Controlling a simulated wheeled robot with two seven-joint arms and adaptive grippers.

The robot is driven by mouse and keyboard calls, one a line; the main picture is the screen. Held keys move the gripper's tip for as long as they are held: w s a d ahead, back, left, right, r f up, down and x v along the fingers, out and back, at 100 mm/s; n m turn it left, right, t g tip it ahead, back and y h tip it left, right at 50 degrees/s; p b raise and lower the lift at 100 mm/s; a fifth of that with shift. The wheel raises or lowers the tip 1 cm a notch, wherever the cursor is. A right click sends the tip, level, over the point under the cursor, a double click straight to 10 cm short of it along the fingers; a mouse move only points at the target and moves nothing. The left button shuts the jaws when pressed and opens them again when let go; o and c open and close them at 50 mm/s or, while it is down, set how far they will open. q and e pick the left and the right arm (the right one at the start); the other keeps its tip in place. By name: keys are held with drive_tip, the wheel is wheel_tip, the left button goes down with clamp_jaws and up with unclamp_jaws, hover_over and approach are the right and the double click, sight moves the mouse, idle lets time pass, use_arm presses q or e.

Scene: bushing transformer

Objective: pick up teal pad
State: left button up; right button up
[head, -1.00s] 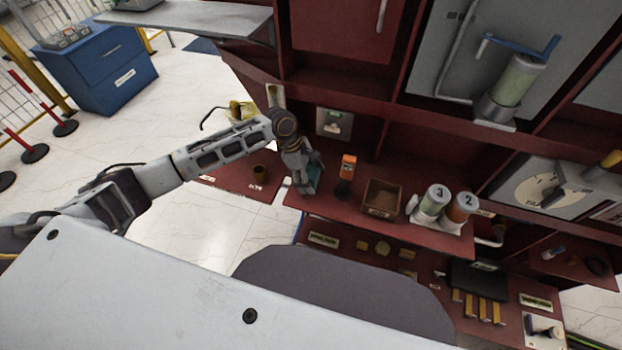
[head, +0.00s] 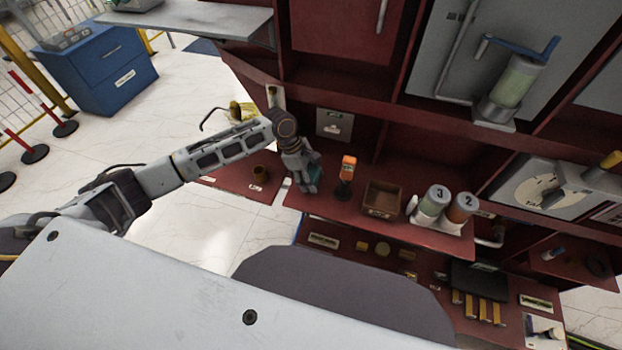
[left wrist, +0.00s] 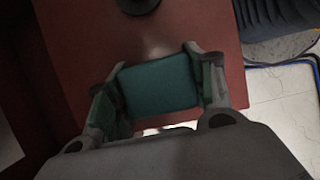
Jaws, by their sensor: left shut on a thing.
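The teal pad (left wrist: 160,86) is a rounded block between the two fingers of my left gripper (left wrist: 158,92) in the left wrist view. The fingers touch it on both sides, so the gripper is shut on it. In the head view, my left gripper (head: 311,182) points down over the left end of the red shelf, and only a little teal shows beside it. I cannot tell how far the pad is from the shelf surface. My right gripper is not in view.
On the red shelf (head: 325,207), an orange-topped item (head: 347,170) stands just right of the gripper. Further right are a brown bin (head: 381,197) and numbered canisters (head: 434,202). A lower shelf holds several small items. Open floor (head: 200,225) lies to the left.

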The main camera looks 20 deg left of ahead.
sight(311, 173)
use_arm(q)
drive_tip(key=shift+r, duration=0.55)
wheel_tip(311, 173, up, 8)
drive_tip(key=shift+f+p, duration=0.15)
drive_tip(key=shift+p, duration=0.4)
drive_tip(key=shift+r, duration=0.6)
drive_tip(key=o, duration=0.5)
drive_tip(key=c, duration=0.4)
drive_tip(key=shift+s, duration=0.1)
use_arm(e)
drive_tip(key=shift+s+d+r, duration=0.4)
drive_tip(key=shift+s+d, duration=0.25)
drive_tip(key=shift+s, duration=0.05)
